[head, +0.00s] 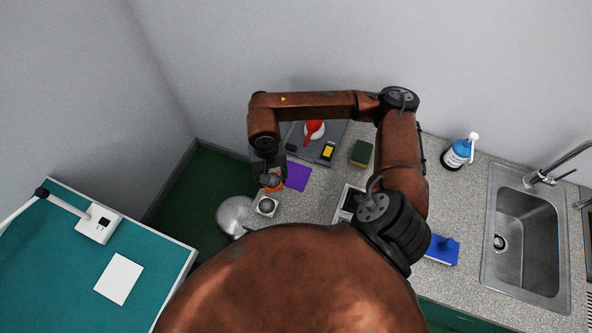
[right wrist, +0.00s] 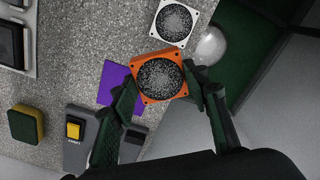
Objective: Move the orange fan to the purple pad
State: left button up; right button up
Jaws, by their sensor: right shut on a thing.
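The orange fan (right wrist: 160,76) is a square orange frame with a dark round grille. My right gripper (right wrist: 159,88) is shut on it, one finger on each side, in the right wrist view. In the head view the fan (head: 274,184) shows only partly below my right gripper (head: 270,180). The purple pad (head: 297,176) lies flat on the counter just right of the fan in the head view. In the right wrist view the pad (right wrist: 113,84) lies left of the fan and is partly covered by a finger. I cannot tell the fan's height above the counter. My left gripper is not in view.
A white fan (head: 266,206) sits near the counter's left edge, beside a metal dome (head: 233,214). Behind the pad is a grey device (head: 311,149) with a red part and a yellow button. A green-yellow sponge (head: 361,153), blue-white bottle (head: 457,155) and sink (head: 524,240) are further right.

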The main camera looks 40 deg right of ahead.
jog(key=s+d+r+m+p, duration=0.35)
jog(key=s+d+m, duration=0.6)
jog(key=m, duration=0.85)
jog(key=m+p, duration=0.3)
jog(key=m, duration=0.4)
send_over(295, 175)
jog(key=f, duration=0.4)
jog(key=s+f, duration=0.1)
jog(key=f, duration=0.1)
jog(key=shift+f, duration=0.25)
jog(key=shift+w+a+f, duration=0.1)
jog(key=shift+w+f, duration=0.35)
jog(key=shift+f, duration=0.25)
notch_tip(295, 175, down, 2)
jog(key=shift+f+p, duration=0.15)
jog(key=shift+p, duration=0.5)
jog(key=shift+f, duration=0.2)
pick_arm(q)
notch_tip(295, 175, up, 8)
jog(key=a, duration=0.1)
